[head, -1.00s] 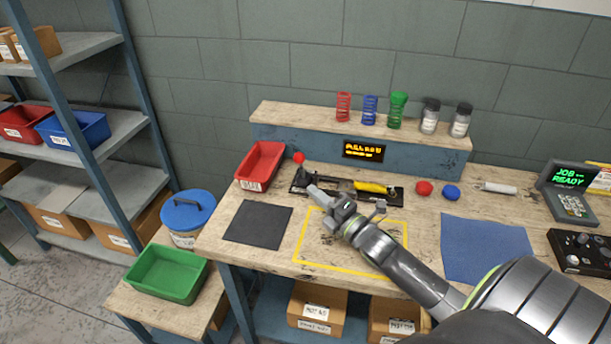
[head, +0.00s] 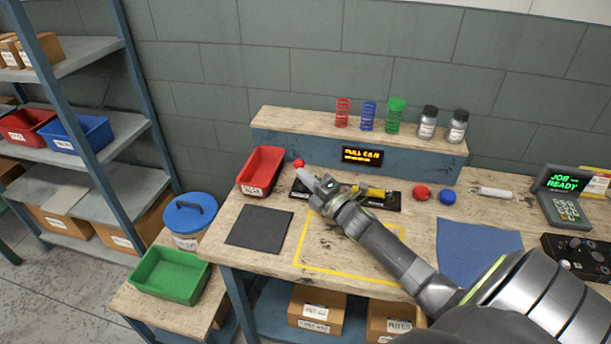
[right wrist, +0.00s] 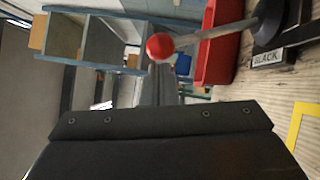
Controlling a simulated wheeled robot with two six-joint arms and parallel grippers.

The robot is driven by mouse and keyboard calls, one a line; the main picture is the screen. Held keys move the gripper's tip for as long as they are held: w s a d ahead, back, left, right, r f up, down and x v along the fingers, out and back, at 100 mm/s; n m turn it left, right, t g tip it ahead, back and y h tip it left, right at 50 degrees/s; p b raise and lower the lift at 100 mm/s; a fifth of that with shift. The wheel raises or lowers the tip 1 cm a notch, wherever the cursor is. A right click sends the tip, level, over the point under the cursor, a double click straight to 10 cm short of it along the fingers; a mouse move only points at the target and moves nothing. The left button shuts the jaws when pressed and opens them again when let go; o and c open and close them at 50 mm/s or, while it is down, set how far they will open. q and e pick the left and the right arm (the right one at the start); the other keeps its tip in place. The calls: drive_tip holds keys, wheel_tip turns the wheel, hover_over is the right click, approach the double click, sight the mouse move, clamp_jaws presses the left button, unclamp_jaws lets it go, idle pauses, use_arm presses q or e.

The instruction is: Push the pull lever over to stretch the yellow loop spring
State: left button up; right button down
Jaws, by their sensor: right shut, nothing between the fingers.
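The pull lever shows its red ball knob (head: 298,163) at the left end of the black spring fixture (head: 394,202), just past my right gripper's tip. In the right wrist view the red knob (right wrist: 160,46) tops a grey rod that leans from a dark base. The yellow loop spring (head: 375,193) lies along the fixture, partly covered by my arm. My right gripper (head: 306,176) is shut and empty, close to the lever. I cannot tell whether it touches the rod. In the right wrist view the gripper's dark body fills the bottom. My left gripper is not in view.
A red bin (head: 261,171) stands left of the lever. Behind the fixture is a raised shelf (head: 290,123) with coloured springs, jars and a small lit display (head: 362,155). Red (head: 421,192) and blue (head: 447,197) knobs sit to the right. The yellow-outlined area in front is largely clear.

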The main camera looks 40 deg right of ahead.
drive_tip(key=shift+r, duration=0.1)
idle(0.3)
drive_tip(key=shift+w+d+r+m+p, duration=0.3)
drive_tip(key=shift+r+m+p, duration=0.15)
drive_tip(key=shift+p, duration=0.65)
drive_tip(key=shift+w+d+r+m+g+p, duration=0.25)
drive_tip(key=shift+d+r+g+p, duration=0.2)
drive_tip(key=shift+p, duration=0.45)
drive_tip(key=w+d+r+b, duration=0.1)
drive_tip(key=w+d+b, duration=0.1)
drive_tip(key=w+d, duration=0.5)
drive_tip(key=shift+d, duration=0.55)
drive_tip(key=shift+r, duration=0.15)
